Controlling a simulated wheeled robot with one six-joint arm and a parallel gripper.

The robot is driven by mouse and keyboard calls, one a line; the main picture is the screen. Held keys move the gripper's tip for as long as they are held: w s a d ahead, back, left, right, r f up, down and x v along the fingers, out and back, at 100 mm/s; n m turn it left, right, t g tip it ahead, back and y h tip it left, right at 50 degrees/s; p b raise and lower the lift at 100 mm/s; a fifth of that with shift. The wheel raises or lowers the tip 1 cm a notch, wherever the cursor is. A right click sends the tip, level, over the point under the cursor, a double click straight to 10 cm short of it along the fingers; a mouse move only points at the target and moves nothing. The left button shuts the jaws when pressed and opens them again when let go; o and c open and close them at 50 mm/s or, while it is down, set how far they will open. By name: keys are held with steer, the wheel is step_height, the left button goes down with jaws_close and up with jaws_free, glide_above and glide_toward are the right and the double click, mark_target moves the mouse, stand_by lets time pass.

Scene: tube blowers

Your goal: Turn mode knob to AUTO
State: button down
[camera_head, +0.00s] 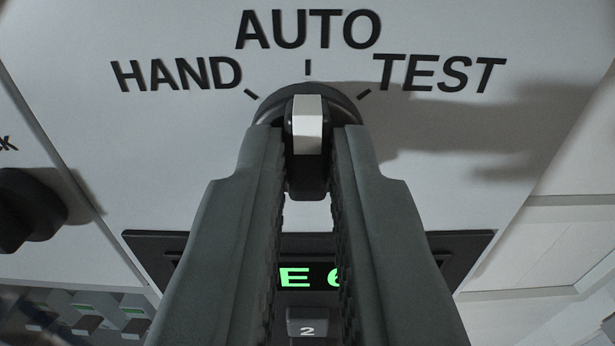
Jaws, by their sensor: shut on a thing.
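The mode knob (308,126) is black with a white pointer mark and sits on a light panel. Its white mark points straight up at the AUTO label (308,30) and its tick. The HAND label (177,74) is to the left and the TEST label (438,74) to the right. My gripper (308,150) is shut on the knob, with one finger on each side of its grip bar. The fingers hide parts of the knob's round base.
Below the knob is a dark display (460,248) with green characters, partly hidden by my fingers. A button marked 2 (308,326) shows between the fingers. Another black knob (30,208) is at the left. Small switches (90,322) are at lower left.

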steer(key=c, duration=1.5)
jaws_free()
steer(key=shift+o, duration=0.2)
steer(key=s, duration=1.7)
steer(key=shift+s, duration=0.2)
steer(key=s+f, duration=0.6)
steer(key=f, duration=0.7)
steer(key=s+f, duration=0.7)
steer(key=f, duration=0.6)
steer(key=s+f, duration=0.7)
steer(key=f, duration=0.6)
steer(key=shift+a+g, duration=0.25)
steer(key=shift+g, duration=0.05)
